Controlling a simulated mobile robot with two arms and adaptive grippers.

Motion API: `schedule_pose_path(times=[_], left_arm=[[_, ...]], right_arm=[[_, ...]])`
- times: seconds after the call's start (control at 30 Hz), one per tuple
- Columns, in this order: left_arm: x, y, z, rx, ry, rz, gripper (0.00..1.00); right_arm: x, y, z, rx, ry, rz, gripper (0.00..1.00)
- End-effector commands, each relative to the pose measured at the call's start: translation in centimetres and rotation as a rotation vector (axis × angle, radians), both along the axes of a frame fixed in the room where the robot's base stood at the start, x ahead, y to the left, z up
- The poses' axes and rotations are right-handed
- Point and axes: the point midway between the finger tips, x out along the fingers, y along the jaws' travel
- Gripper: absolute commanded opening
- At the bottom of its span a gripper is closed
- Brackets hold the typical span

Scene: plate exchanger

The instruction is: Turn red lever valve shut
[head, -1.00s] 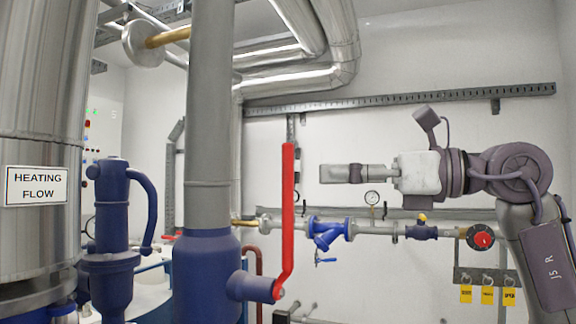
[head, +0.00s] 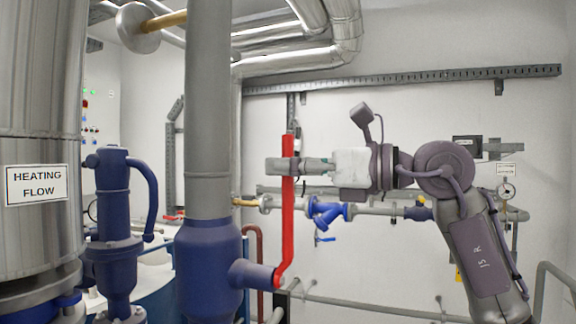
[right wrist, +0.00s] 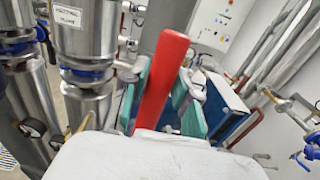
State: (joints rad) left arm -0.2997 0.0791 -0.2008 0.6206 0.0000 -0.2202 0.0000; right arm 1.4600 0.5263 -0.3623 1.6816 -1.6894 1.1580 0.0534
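The red lever (head: 287,215) stands upright in the head view, its lower end bent to a blue valve stub (head: 252,274) on the blue-grey vertical pipe. My right gripper (head: 284,166) reaches in from the right at the height of the lever's upper part. The lever crosses in front of its fingers in the head view. In the right wrist view the red lever (right wrist: 162,80) shows between the teal finger pads of my open right gripper (right wrist: 165,98). A gap shows on the right side of the lever; contact on the left is unclear. My left gripper is not in view.
The thick vertical pipe (head: 208,120) stands just left of the lever. A metal tank marked HEATING FLOW (head: 38,90) fills the far left. A horizontal pipe with a blue valve (head: 328,211) runs behind, below my right arm. White wall lies behind.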

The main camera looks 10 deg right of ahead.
Motion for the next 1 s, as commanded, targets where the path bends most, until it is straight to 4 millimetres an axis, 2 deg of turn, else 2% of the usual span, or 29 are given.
schedule_pose_path(times=[0.03, 0.13, 0.67, 1.0], left_arm=[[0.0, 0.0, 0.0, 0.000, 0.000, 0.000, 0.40], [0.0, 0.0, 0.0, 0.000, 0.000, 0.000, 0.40], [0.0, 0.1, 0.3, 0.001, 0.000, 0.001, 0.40], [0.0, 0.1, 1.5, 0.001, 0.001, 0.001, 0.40]], right_arm=[[0.0, 0.0, 0.0, 0.000, 0.000, 0.000, 0.16], [0.0, 0.0, 0.0, 0.000, 0.000, 0.000, 0.00], [0.6, -0.5, 0.1, 0.024, 0.036, -0.002, 0.00], [4.0, -2.9, -0.4, 0.152, 0.224, -0.005, 0.00]])
